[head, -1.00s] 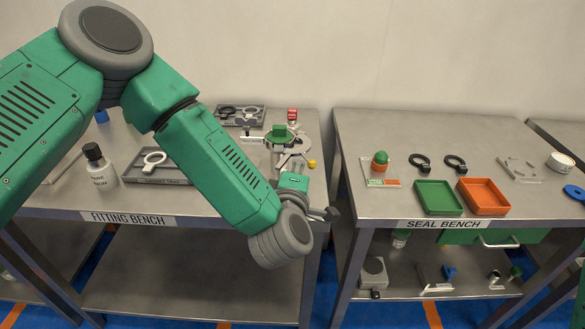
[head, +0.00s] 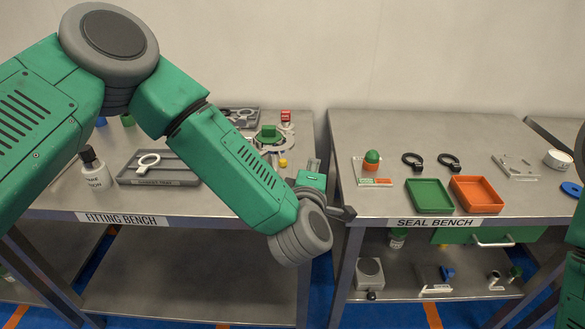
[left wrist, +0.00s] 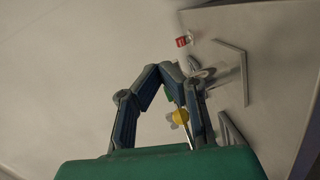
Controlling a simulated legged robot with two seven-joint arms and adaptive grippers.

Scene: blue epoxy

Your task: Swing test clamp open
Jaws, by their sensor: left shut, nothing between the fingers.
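The test clamp appears to be the round metal fixture (head: 287,140) at the back right of the fitting bench, with a green block (head: 268,133) on it. A yellow knob (head: 283,162) sits at its front; my forearm hides part of the fixture. In the left wrist view the yellow knob (left wrist: 181,116) shows between the finger links, with a thin metal rod beside it. My left gripper (head: 346,213) is at the fitting bench's front right corner, in front of the fixture. Its fingers are shut and empty (left wrist: 160,72). My right gripper is out of view.
A grey tray (head: 190,179) with a white ring and a bottle (head: 95,170) stand left on the fitting bench. A red-topped part (head: 286,116) is behind the fixture. The seal bench (head: 400,125) holds green (head: 430,196) and orange trays (head: 477,194); a gap separates the benches.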

